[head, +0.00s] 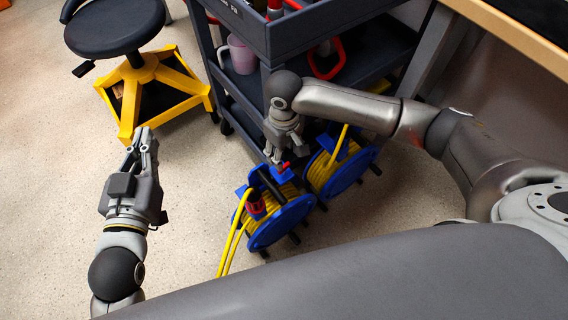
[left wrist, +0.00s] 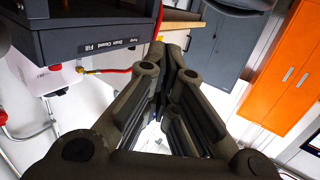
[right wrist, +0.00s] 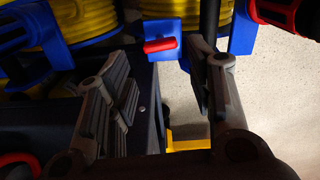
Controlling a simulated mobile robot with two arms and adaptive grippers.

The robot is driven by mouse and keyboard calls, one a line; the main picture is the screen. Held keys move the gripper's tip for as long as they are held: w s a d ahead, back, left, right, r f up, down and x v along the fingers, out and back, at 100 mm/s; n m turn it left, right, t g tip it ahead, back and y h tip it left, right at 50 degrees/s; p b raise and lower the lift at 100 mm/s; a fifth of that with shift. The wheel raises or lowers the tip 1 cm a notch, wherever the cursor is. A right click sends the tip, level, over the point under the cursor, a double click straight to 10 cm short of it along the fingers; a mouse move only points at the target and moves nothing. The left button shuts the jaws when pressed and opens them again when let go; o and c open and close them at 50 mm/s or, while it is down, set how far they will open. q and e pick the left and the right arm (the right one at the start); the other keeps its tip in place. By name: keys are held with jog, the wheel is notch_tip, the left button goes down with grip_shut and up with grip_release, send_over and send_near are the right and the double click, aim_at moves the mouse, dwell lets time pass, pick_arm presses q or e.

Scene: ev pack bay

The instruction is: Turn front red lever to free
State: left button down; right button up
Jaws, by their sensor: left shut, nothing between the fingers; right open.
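Two blue cable reels with yellow cable stand on the floor beside the cart, a front reel (head: 283,222) and a rear reel (head: 345,178). A small red lever (head: 284,167) sits on a blue bracket on top of the front reel. In the right wrist view the red lever (right wrist: 160,45) lies crosswise on the bracket, between and beyond the fingertips. My right gripper (head: 276,156) is open, pointing down just above the lever; I cannot tell whether it touches. My left gripper (head: 146,136) is shut and empty, over open floor at left.
A dark cart (head: 245,95) with a pink mug (head: 241,54) on its shelf stands behind the reels. A black stool with a yellow base (head: 150,75) is at the upper left. A workbench (head: 510,30) is at upper right. The floor at left is clear.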

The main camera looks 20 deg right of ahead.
notch_tip(320, 180, down, 6)
jog(key=shift+r+b, duration=0.1)
jog(key=shift+b, duration=1.1)
pick_arm(q)
notch_tip(320, 180, up, 12)
jog(key=s+d+t+h, duration=0.1)
jog(key=s+t+h, duration=0.1)
jog(key=t, duration=0.5)
jog(key=shift+s+f+h, duration=0.15)
jog(key=shift+s+h, duration=0.15)
jog(key=shift+s, duration=0.05)
pick_arm(e)
jog(key=shift+f, duration=0.35)
jog(key=shift+c, duration=0.2)
